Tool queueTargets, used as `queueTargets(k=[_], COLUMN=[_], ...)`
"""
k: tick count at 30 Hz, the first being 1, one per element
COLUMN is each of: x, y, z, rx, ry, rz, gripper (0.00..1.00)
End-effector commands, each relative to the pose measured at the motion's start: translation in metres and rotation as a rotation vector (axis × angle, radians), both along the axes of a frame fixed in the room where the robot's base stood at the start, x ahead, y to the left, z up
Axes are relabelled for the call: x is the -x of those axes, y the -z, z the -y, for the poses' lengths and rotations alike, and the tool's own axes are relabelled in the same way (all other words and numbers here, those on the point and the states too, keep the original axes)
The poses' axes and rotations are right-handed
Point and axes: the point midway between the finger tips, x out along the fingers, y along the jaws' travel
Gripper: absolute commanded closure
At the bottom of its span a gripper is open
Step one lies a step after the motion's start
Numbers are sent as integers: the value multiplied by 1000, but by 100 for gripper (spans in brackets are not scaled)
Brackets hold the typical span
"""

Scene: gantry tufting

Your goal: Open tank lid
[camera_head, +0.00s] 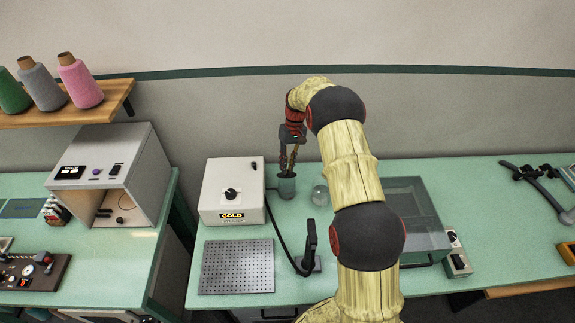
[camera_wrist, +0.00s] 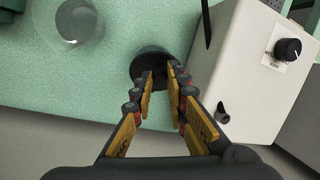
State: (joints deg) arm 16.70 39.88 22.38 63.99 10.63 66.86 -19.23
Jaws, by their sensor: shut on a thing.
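The clear tank (camera_head: 412,205) stands on the green bench right of my arm, which hides its left part. My gripper (camera_head: 287,172) is far left of the tank, pointing down at a small dark cup (camera_head: 286,188) beside the white control box. In the wrist view, my gripper (camera_wrist: 160,74) has its fingertips at the near rim of the dark cup (camera_wrist: 148,60), close together and shut on it. The exact contact is partly hidden by the fingers.
A clear round glass (camera_head: 320,195) stands right of the cup. The white box (camera_head: 232,190) with a black knob is close on its left. A small switch box (camera_head: 456,255) is beside the tank.

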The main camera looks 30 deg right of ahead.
Motion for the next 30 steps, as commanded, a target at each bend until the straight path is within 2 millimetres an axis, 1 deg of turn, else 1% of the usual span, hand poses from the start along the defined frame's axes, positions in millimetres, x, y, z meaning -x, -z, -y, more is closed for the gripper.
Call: queueTargets(k=[4,15,30], x=[-6,-12,-14], y=[-2,-4,-4], z=[3,5,5], rx=[-28,-75,-87], ry=[0,0,0], rz=[-66,-178,-207], gripper=[100,100,100])
